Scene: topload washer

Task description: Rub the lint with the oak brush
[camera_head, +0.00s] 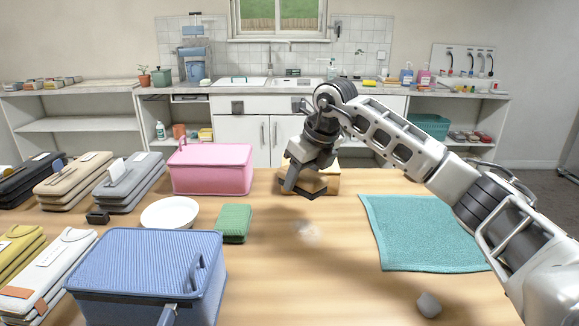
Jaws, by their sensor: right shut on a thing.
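My right gripper (303,188) reaches in from the right and points down over the middle of the table. It is shut on the oak brush (326,180), a light wooden block partly hidden behind the fingers. A faint whitish patch of lint (306,231) lies on the wooden table, nearer to me than the brush and apart from it. Whether the brush touches the table is hard to tell. My left gripper is not in view.
A teal towel (415,235) lies right of the lint, with a small grey lump (429,304) in front. Left are a green block (234,223), white plate (170,213), pink box (212,170) and blue box (146,265). The table around the lint is clear.

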